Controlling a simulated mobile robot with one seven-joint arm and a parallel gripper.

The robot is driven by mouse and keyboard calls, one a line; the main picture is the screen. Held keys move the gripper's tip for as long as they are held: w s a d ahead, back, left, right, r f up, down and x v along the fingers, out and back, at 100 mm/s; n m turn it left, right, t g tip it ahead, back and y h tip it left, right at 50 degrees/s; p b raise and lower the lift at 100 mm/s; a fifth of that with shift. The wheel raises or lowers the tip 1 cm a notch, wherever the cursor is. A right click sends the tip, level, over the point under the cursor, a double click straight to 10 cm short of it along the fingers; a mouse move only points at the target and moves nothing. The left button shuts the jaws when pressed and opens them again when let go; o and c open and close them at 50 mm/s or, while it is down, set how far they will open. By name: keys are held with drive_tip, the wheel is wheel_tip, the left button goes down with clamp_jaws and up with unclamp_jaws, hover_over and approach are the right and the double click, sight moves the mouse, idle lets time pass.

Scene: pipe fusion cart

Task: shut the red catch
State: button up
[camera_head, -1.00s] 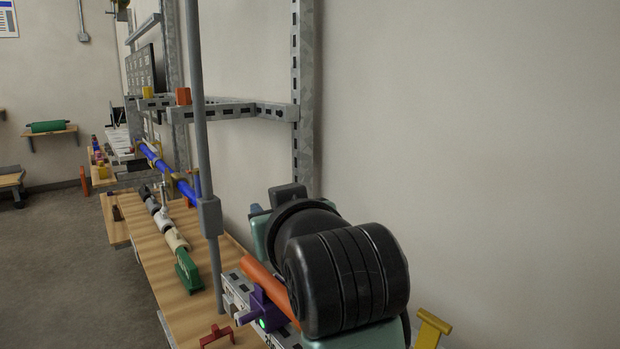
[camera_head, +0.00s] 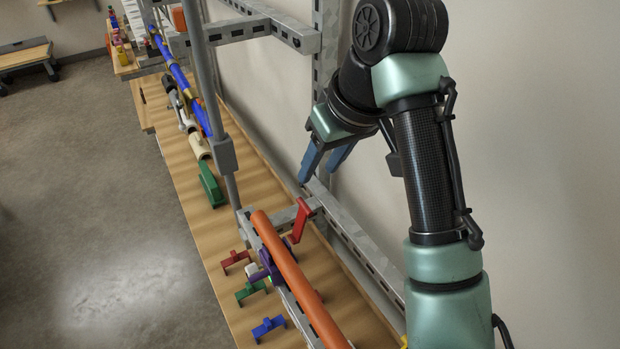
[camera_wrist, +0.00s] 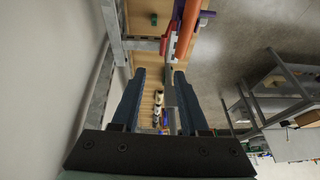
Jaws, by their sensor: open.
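The red catch (camera_head: 300,221) is a short red lever beside the orange pipe (camera_head: 290,275), at its upper right in the head view. It stands up at a slant from the purple clamp (camera_head: 268,267), apart from the pipe's top. In the wrist view, a red part (camera_wrist: 164,44) that looks like the catch shows beyond the fingertips, next to the orange pipe (camera_wrist: 188,28). My gripper (camera_head: 324,168) is open and empty, its blue fingers pointing down behind and above the catch, not touching it. The fingers also show in the wrist view (camera_wrist: 160,75).
A grey upright pole (camera_head: 213,110) and slotted metal frame (camera_head: 328,50) stand close by. Loose red (camera_head: 235,261), green (camera_head: 251,291) and blue (camera_head: 269,327) brackets lie on the wooden bench (camera_head: 200,245). The wall is close on the right.

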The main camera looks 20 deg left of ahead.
sight(302, 200)
drive_tip(key=x, duration=0.4)
drive_tip(key=b+x, duration=0.1)
drive_tip(key=x, duration=0.3)
drive_tip(key=b+x, duration=0.1)
drive_tip(key=x, duration=0.3)
drive_tip(key=shift+s+a+f, duration=0.1)
drive_tip(key=shift+s+f, duration=0.05)
drive_tip(key=shift+s, duration=0.1)
clamp_jaws()
idle(0.9)
